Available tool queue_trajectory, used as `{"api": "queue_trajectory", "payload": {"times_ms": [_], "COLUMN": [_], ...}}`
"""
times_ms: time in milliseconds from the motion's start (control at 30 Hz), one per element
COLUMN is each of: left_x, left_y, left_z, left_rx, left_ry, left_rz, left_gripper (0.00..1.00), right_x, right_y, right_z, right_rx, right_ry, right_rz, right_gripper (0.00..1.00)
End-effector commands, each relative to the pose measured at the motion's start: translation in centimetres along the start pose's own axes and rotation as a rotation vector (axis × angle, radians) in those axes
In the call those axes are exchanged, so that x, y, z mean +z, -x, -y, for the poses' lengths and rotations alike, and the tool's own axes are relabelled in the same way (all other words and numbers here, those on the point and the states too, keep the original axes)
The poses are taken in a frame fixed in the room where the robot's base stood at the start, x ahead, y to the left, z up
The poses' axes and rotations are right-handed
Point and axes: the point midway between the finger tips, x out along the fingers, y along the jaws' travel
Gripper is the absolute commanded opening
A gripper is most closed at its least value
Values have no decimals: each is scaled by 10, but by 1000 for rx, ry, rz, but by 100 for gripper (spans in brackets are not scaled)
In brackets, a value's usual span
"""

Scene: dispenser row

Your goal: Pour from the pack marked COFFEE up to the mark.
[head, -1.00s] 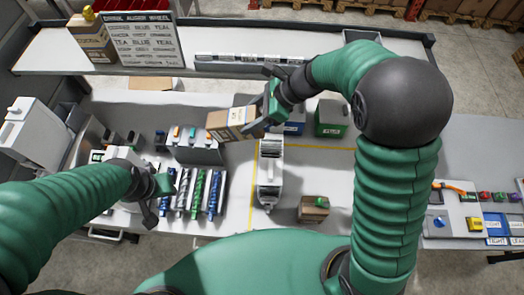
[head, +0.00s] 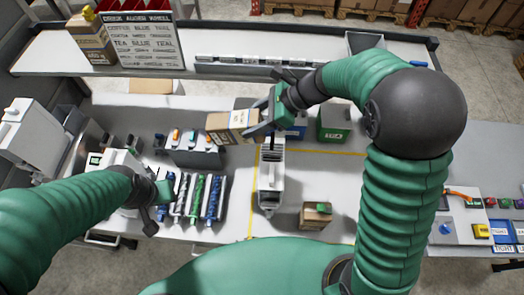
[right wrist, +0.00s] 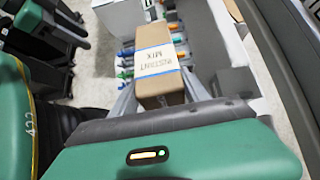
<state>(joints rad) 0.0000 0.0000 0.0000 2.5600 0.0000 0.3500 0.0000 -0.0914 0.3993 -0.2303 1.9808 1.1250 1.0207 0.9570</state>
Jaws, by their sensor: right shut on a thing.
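My right gripper (head: 258,126) is shut on a brown carton pack (head: 228,126) and holds it over the back part of the table. In the right wrist view the pack (right wrist: 158,72) has a white label with a blue edge that seems to read INSTANT MIX; I see no COFFEE word on it. A white dispenser-like unit (head: 269,185) stands below and right of the pack; no fill mark is readable. My left gripper (head: 153,207) hangs near the coloured augers at the left, and its fingers are too small to judge.
Blue, green and silver augers (head: 197,198) lie at the front left. A grey block with coloured tops (head: 193,155) stands behind them. A small carton (head: 314,216), a green box (head: 333,122) and a lettered sign (head: 147,44) are around.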

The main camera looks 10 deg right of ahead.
Motion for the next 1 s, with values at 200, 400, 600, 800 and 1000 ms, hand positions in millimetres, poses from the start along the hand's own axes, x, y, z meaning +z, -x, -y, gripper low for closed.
{"api": "queue_trajectory", "payload": {"times_ms": [200,400,600,800,1000], "left_x": [0,1,1,1,2], "left_y": [0,-3,-6,-6,-10], "left_z": [0,0,0,0,0], "left_rx": [0,0,0,0,0], "left_ry": [0,0,0,0,0], "left_rz": [0,0,0,0,0], "left_gripper": [36,36,36,36,36], "right_x": [0,-2,-2,-1,-3], "right_y": [0,-1,0,0,-1], "right_z": [0,0,0,0,0], "right_rx": [0,-1,-1,0,0], "right_ry": [0,-1,0,0,0], "right_rz": [0,10,27,27,40], "right_gripper": [0,0,0,0,0]}}
